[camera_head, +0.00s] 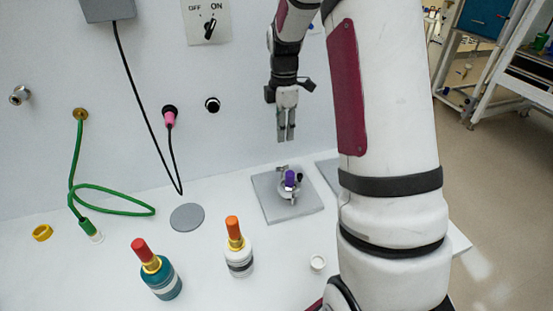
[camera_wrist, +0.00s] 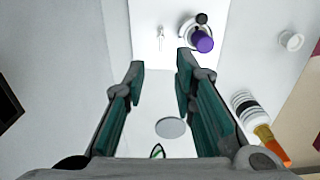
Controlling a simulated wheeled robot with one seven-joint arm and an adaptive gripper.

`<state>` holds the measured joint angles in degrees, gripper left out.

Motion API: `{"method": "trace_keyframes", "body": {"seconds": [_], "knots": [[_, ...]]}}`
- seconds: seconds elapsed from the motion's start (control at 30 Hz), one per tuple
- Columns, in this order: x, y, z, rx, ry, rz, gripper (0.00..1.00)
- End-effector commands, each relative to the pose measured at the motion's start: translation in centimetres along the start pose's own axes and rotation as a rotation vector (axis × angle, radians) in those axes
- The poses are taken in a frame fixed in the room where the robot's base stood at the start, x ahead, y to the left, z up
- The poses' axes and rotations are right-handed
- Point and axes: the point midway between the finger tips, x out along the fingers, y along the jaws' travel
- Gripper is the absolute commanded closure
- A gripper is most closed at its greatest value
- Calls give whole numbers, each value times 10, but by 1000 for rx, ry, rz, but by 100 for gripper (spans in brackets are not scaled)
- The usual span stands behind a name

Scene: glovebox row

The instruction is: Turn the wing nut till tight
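A grey plate (camera_head: 269,207) lies on the white bench and also shows in the wrist view (camera_wrist: 146,18). On it stands a metal fitting with a purple cylinder (camera_head: 290,178), also in the wrist view (camera_wrist: 203,42). A small silver winged piece, probably the wing nut (camera_wrist: 161,36), shows on the plate left of the purple cylinder in the wrist view. My gripper (camera_head: 286,138) points down above the plate, apart from it. Its fingers (camera_wrist: 160,64) are parted with nothing between them. In the wrist view the silver piece appears just beyond the fingertips.
A white bottle with orange cap (camera_head: 239,255) and a teal bottle with red cap (camera_head: 161,278) stand in front. A grey disc (camera_head: 187,217) lies left of the plate. A green hose (camera_head: 110,199) and black cable (camera_head: 143,95) hang from the wall. A white cap (camera_head: 318,263) lies near my arm.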

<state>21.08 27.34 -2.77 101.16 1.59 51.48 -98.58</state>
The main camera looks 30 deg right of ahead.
Motion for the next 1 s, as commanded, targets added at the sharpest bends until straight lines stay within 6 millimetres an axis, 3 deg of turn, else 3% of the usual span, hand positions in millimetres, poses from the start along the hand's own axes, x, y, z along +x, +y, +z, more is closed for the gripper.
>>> {"method": "trace_keyframes", "body": {"seconds": [0.4,0.6,0.8,1.0], "knots": [[79,-2,-1,0,0,-6,75],[110,-2,-1,0,0,-4,75],[124,-1,-1,2,1,-1,75],[126,-1,-1,2,1,0,75]]}}
